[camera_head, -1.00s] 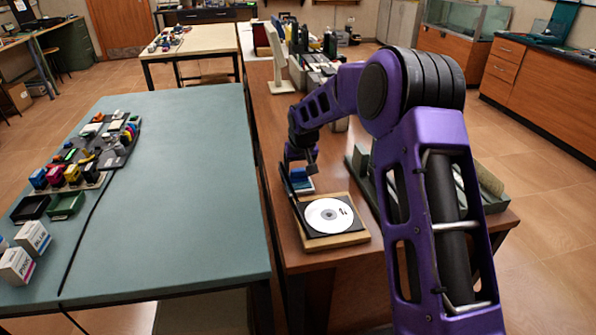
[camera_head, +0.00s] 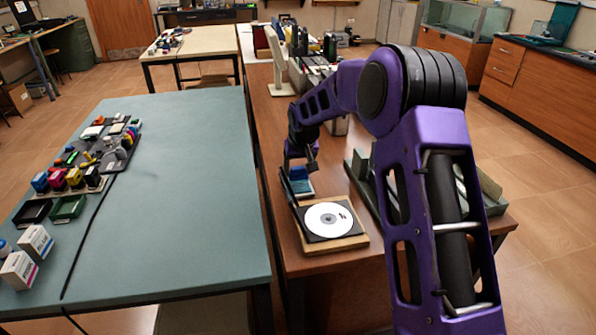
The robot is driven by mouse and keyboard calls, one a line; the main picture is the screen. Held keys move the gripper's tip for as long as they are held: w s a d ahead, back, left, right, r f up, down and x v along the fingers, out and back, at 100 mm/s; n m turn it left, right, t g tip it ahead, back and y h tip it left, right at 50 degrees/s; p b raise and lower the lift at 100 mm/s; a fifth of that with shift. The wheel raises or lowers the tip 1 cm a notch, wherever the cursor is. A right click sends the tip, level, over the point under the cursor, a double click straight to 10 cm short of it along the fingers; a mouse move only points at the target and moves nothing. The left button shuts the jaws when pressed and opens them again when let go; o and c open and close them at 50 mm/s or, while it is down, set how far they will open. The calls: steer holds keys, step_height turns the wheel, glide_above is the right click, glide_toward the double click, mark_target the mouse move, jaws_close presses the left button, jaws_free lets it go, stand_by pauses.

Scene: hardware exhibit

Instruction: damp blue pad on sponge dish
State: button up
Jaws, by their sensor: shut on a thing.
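My gripper (camera_head: 301,163) is beyond the disc board, pointing down, with its fingers low over a small blue pad (camera_head: 299,185). The gripper is shut on the blue pad as far as I can see, but the contact is small and partly hidden by the fingers. A lighter blue edge shows under the pad, perhaps the sponge dish; I cannot tell it apart from the pad or say whether they touch.
A white disc (camera_head: 328,219) lies in a black tray on a wooden board (camera_head: 336,246), close in front. A dark upright panel (camera_head: 288,186) stands just left of the pad. Green racks (camera_head: 362,172) stand to the right. The teal table (camera_head: 180,200) is largely clear.

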mark_target(298, 167)
steer(key=shift+r+p, duration=1.3)
steer(key=shift+r, duration=1.05)
